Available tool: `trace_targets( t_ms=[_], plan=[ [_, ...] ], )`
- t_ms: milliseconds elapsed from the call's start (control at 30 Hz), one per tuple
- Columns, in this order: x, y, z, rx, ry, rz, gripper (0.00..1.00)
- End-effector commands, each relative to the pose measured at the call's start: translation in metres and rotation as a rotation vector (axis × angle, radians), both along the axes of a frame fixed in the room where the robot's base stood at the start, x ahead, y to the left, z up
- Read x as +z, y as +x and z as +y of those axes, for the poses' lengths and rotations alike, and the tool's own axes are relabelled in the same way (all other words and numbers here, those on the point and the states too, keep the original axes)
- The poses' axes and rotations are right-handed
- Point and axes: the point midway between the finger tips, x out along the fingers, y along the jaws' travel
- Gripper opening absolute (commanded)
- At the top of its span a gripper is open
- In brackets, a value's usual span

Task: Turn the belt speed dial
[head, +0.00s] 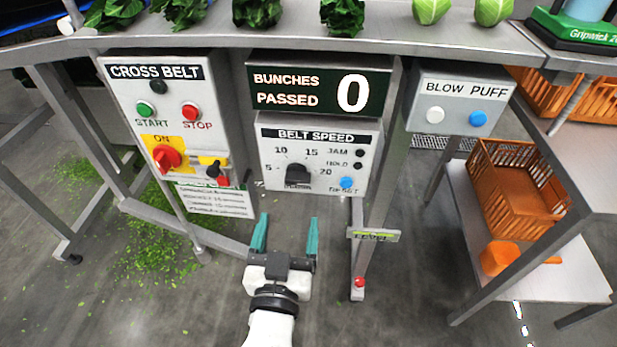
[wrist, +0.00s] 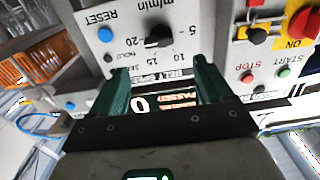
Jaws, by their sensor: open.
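The belt speed dial (head: 297,174) is a black knob on the white BELT SPEED panel (head: 359,136), inside a scale marked 5, 10, 15 and 20. The dial also shows in the wrist view (wrist: 158,37), where the panel appears upside down. My gripper (head: 285,232) has teal fingers spread apart with nothing between them. In the head view it appears below the dial, apart from it. In the wrist view the gripper (wrist: 163,75) has its fingers framing the panel's lettering, with the dial just beyond the fingertips. The dial's pointer direction is too small to tell.
A blue RESET button (head: 347,183) sits right of the dial. The CROSS BELT box (head: 131,88) with a red switch (head: 166,157) stands left; the BLOW PUFF box (head: 462,102) stands right. A metal post with a lever tag (head: 374,235) stands right of my gripper.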

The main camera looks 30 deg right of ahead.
Motion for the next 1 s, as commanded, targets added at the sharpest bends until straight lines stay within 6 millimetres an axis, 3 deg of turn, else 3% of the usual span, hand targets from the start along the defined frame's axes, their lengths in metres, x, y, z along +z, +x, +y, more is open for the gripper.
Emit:
trace_targets(
  t_ms=[600, 1000],
  plan=[
    [-0.001, 0.076, -0.057, -0.005, 0.002, 0.002, 0.79],
    [-0.001, 0.083, -0.062, -0.004, 0.002, 0.004, 0.79]
  ],
)
